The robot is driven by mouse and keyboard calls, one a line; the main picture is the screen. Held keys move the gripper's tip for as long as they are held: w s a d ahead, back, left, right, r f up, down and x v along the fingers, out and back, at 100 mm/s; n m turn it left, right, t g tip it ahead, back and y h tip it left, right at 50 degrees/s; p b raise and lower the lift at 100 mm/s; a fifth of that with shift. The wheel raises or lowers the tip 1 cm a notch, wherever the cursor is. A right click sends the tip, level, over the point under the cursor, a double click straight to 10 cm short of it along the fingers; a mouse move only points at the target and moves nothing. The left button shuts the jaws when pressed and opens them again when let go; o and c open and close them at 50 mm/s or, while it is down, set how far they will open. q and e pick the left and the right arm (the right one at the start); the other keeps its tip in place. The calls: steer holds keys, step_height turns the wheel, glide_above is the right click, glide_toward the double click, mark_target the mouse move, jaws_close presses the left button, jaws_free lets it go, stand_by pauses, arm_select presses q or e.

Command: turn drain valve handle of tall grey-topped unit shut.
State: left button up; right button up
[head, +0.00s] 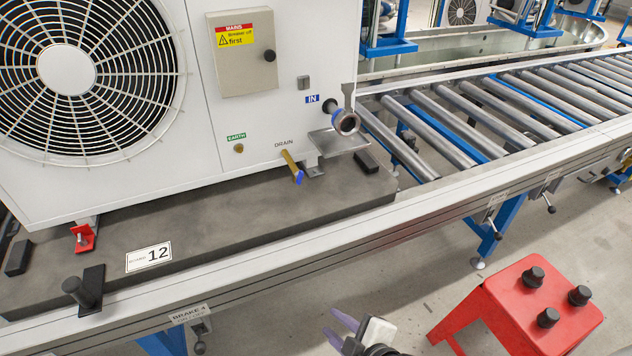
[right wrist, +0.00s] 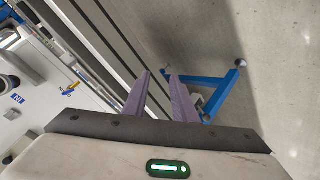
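The unit (head: 240,110) is a white box with a big fan grille; its top is out of view. Its brass drain valve (head: 288,162) sticks out low on the front, under the DRAIN label. The blue handle (head: 298,177) hangs at its outer end, pointing down; its exact angle is hard to tell. The valve also shows at the left of the right wrist view (right wrist: 70,88). My right gripper (head: 337,328) is below and in front of the conveyor rail, well apart from the valve. Its purple fingers (right wrist: 158,92) are open and empty. My left gripper is not in view.
The unit stands on a dark pallet (head: 220,220) marked 12. A pale conveyor rail (head: 260,258) runs between my gripper and the valve. A metal bracket with an IN pipe (head: 345,122) is right of the valve. A red stool (head: 520,310) stands at lower right.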

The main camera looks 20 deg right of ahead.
steer(key=w+d+r+n+t+b, duration=0.2)
steer(key=w+r+n+t+b, duration=0.15)
steer(key=w+n, duration=0.75)
steer(key=n+t+h+b, duration=0.1)
steer(key=n+t+b, duration=0.25)
steer(key=n, duration=0.75)
glide_toward(302, 178)
steer(key=shift+t, duration=0.3)
steer(key=w, duration=0.7)
steer(key=shift+w+a+f+b, duration=0.2)
steer(key=shift+a+f+b, duration=0.05)
steer(key=shift+f+b, duration=0.05)
steer(key=shift+w, duration=0.75)
steer(key=shift+c, duration=0.4)
jaws_close()
